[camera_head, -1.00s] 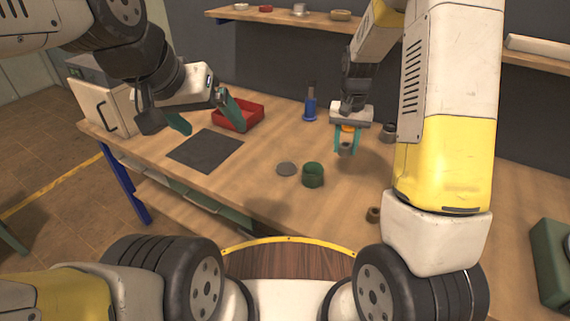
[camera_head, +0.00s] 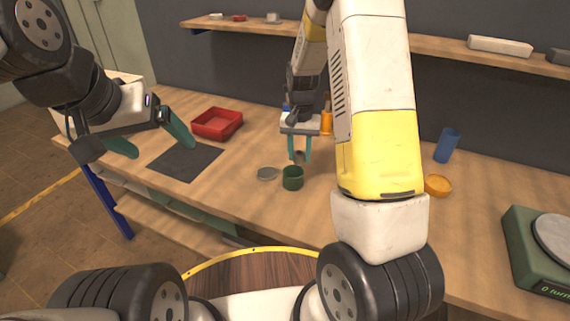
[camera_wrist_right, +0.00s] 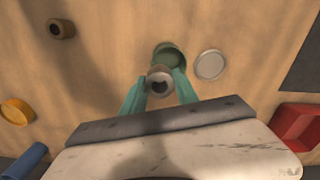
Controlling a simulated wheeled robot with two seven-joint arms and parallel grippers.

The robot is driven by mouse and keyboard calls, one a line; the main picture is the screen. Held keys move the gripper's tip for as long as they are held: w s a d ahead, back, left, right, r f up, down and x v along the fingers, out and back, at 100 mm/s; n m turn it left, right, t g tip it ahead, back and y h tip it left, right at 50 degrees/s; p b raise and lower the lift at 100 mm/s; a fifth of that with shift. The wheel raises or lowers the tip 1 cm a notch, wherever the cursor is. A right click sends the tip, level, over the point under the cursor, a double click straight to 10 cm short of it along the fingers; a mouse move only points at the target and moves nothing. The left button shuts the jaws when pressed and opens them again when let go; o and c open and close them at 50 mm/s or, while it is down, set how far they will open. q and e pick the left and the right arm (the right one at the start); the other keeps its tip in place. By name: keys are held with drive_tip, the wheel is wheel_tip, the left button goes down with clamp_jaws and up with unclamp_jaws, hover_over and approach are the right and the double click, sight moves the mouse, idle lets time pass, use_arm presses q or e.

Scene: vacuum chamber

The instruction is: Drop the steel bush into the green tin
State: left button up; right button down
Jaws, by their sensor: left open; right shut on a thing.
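The green tin (camera_head: 292,178) stands open on the workbench, with a flat grey lid (camera_head: 267,173) beside it on the left. My right gripper (camera_head: 300,153) is shut on the steel bush (camera_head: 299,156), held just behind and above the tin. In the right wrist view the bush (camera_wrist_right: 159,82) sits between the fingertips and overlaps the near rim of the tin (camera_wrist_right: 168,54); its bore faces the camera. The tin's inside is partly hidden by the bush. My left gripper (camera_head: 162,150) is open and empty, above the dark mat (camera_head: 186,161).
A red tray (camera_head: 217,124) lies behind the mat. An orange bowl (camera_head: 438,185), a blue cup (camera_head: 447,145) and a green scale (camera_head: 540,250) are on the right. A brown ring-shaped part (camera_wrist_right: 61,29) shows in the wrist view. My right arm hides part of the bench.

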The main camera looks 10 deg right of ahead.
drive_tip(key=shift+f, duration=0.1)
drive_tip(key=c, duration=0.9)
unclamp_jaws()
drive_tip(key=shift+o, duration=0.2)
wheel_tip(320, 180, up, 8)
drive_tip(key=shift+f, duration=0.1)
drive_tip(key=s+a+r+n+t+y, duration=0.1)
drive_tip(key=s+r+n+t+y, duration=0.15)
drive_tip(key=s+r, duration=1.1)
drive_tip(key=s+a+r+n+t, duration=0.1)
drive_tip(key=s+r+t, duration=0.1)
drive_tip(key=s, duration=0.9)
drive_tip(key=shift+r+n+t, duration=0.35)
drive_tip(key=shift+r+t, duration=0.05)
drive_tip(key=shift+t, duration=0.45)
